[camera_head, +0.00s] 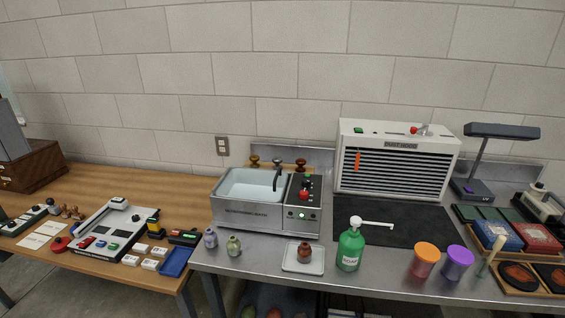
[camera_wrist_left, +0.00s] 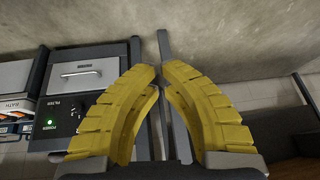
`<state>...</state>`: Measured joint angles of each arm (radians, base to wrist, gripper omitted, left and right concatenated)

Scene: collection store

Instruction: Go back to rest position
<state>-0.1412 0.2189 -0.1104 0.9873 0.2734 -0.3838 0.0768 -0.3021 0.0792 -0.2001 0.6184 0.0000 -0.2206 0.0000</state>
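My left gripper (camera_wrist_left: 160,72) shows only in the left wrist view. Behind the fingers are a dark upright post and a concrete-like surface. Neither of my grippers shows in the head view, and my right gripper is in no view.
The steel bench holds an ultrasonic bath (camera_head: 250,215), a vented hood (camera_head: 395,160), a green pump bottle (camera_head: 350,248), an orange cup (camera_head: 424,262) and a purple cup (camera_head: 457,264). A wooden table (camera_head: 95,190) stands left. A cabinet (camera_wrist_left: 90,72) shows in the wrist view.

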